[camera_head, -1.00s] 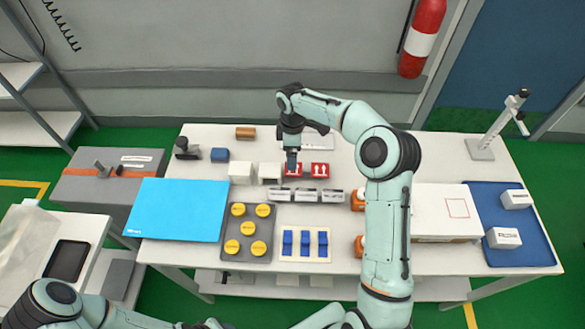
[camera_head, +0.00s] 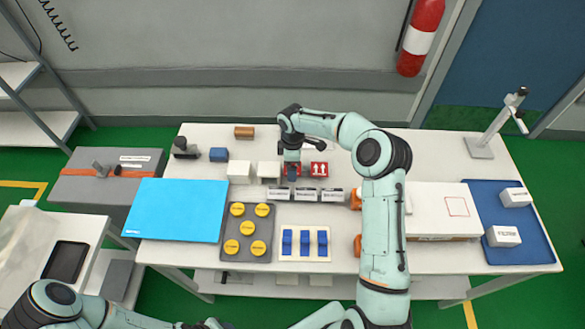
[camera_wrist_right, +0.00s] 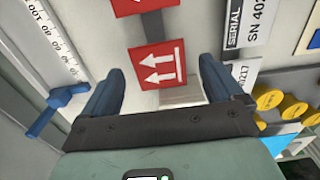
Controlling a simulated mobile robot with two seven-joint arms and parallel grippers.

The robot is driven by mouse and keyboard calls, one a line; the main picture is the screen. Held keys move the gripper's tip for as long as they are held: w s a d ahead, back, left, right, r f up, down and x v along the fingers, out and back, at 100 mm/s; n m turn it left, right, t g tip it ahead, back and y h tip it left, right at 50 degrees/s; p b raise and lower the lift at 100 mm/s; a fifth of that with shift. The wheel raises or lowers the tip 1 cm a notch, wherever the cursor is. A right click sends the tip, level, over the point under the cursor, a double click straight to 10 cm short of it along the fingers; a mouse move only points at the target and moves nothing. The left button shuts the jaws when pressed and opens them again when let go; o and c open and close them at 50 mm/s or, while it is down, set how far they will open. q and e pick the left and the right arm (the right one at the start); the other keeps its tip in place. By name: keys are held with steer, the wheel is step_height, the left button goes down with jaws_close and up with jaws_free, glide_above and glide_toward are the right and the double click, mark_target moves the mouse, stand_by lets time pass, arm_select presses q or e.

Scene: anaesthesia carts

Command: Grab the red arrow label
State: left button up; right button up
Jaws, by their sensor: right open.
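Two red labels with white arrows lie side by side on the white table in the head view. The right one (camera_head: 319,169) is in clear sight; the left one (camera_head: 299,167) is partly hidden by my right gripper (camera_head: 292,176). In the right wrist view, a red arrow label (camera_wrist_right: 157,65) lies ahead, between the two open fingers of my right gripper (camera_wrist_right: 160,80), touching neither. The other red label (camera_wrist_right: 140,5) is cut by the top edge. My left arm shows at the lower left of the head view; its gripper is out of sight.
Serial labels (camera_head: 306,195) lie just in front, with white blocks (camera_head: 240,172) to the left. Yellow discs on a grey tray (camera_head: 248,248), a blue sheet (camera_head: 178,210) and a board with blue pieces (camera_head: 305,258) lie nearer. A white box (camera_head: 440,225) stands right.

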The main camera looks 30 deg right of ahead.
steer(key=shift+f, duration=0.25)
stand_by(0.3)
steer(key=c, duration=1.1)
